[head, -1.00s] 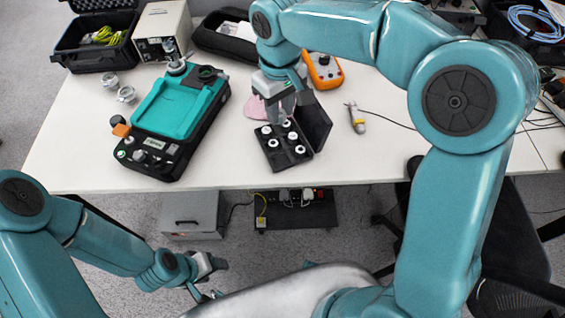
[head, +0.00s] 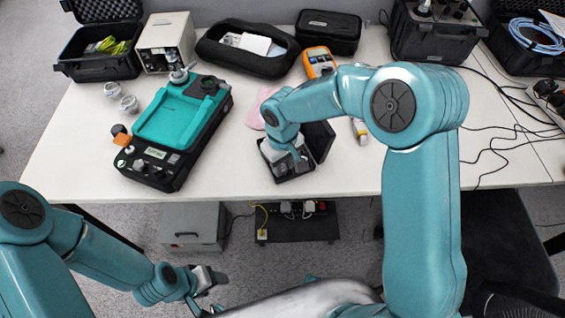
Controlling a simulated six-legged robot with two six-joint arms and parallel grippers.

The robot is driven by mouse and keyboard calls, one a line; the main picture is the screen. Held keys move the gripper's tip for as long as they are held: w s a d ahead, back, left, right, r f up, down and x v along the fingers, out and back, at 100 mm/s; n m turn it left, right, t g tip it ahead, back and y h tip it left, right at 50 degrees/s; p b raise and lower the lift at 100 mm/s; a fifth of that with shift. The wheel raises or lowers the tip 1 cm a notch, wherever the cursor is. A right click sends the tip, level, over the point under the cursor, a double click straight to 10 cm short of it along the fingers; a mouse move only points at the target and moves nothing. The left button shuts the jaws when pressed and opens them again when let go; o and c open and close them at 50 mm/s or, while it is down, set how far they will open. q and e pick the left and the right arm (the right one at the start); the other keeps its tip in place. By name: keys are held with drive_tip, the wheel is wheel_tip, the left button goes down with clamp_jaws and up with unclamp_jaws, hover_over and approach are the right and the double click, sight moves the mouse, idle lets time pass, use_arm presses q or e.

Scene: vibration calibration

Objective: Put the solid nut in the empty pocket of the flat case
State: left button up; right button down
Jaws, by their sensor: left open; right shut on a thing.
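The flat case (head: 306,172) is black and lies near the table's front edge with its dark lid (head: 320,140) open on the right. My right gripper (head: 288,168) is down at the case, and its hand covers most of the pockets. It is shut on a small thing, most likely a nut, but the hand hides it. I cannot tell the solid nut or the empty pocket apart here. My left gripper (head: 212,284) is open and empty, low in front of the table, far from the case.
A teal-topped device (head: 180,115) stands left of the case. A pink cloth (head: 258,108), an orange meter (head: 319,62) and a small yellow-grey tool (head: 360,131) lie around it. A black pouch (head: 248,48) is behind. The table's front right is mostly clear.

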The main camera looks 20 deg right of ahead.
sight(283, 168)
drive_tip(key=shift+f, duration=0.1)
drive_tip(key=c, duration=0.8)
unclamp_jaws()
drive_tip(key=shift+s, duration=0.1)
drive_tip(key=shift+r, duration=0.3)
wheel_tip(283, 168, up, 12)
drive_tip(key=shift+f+p, duration=0.1)
drive_tip(key=shift+p, duration=0.35)
drive_tip(key=shift+s, duration=0.1)
